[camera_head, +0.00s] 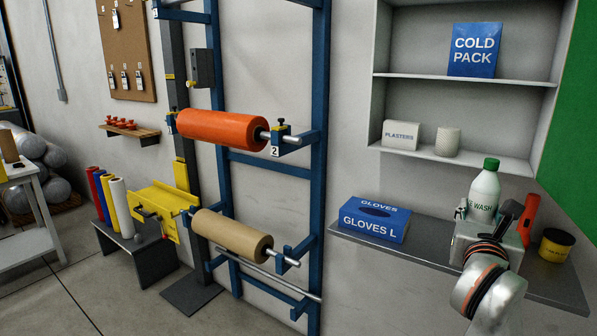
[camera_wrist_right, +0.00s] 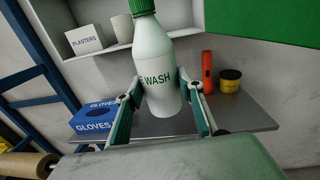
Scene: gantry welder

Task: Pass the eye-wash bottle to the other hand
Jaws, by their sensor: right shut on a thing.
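The eye-wash bottle (camera_head: 484,188) is white with a green cap and stands upright above the grey shelf at the right of the head view. It also shows large in the right wrist view (camera_wrist_right: 156,75). My right gripper (camera_wrist_right: 161,98) is shut on the bottle's body, with one finger on each side. In the head view my right wrist hides the bottle's lower part and most of the right gripper (camera_head: 486,211). My left gripper is in neither view.
A blue gloves box (camera_head: 374,219) lies on the grey shelf (camera_head: 420,257), left of my right arm. A red-orange torch-like object (camera_wrist_right: 207,72) and a yellow-and-black tub (camera_head: 556,245) are to the right. Above, a white cabinet holds a cold pack (camera_head: 474,50), plasters (camera_head: 400,135) and a cup (camera_head: 447,141).

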